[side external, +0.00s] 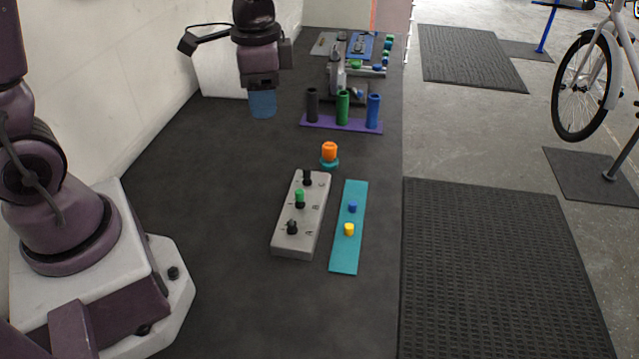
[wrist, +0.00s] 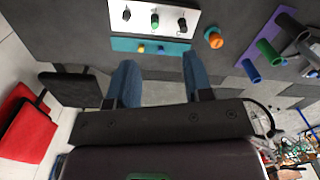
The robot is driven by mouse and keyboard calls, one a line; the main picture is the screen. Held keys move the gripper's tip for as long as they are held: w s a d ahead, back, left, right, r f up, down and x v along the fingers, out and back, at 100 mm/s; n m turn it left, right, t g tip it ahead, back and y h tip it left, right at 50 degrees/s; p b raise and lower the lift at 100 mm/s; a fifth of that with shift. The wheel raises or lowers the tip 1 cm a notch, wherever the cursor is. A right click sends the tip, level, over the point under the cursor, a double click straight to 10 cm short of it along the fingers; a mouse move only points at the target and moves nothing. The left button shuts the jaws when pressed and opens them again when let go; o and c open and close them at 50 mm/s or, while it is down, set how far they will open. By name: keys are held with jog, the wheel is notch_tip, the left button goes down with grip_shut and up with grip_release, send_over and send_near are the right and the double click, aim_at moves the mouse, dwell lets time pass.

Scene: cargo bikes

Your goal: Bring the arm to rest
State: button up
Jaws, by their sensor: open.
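My gripper (side external: 263,104) hangs in the air above the back left part of the dark bench, pointing down. In the wrist view its two blue fingers (wrist: 156,80) stand well apart with nothing between them. In the side view the fingers overlap and look like one blue block. No object touches the gripper.
A grey block (side external: 285,240) with several pegs and a teal strip (side external: 345,262) with blue and yellow pegs lie mid-bench. An orange piece (side external: 329,150) stands behind them. A purple rack (side external: 318,122) holds black, green and blue tubes. The bench's front left is clear.

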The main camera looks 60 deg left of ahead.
jog(key=s+d+r+n+t, duration=0.3)
jog(key=s+r+n+t, duration=0.2)
jog(key=s+r, duration=0.6)
jog(key=shift+s+d, duration=0.2)
jog(key=shift+s, duration=0.35)
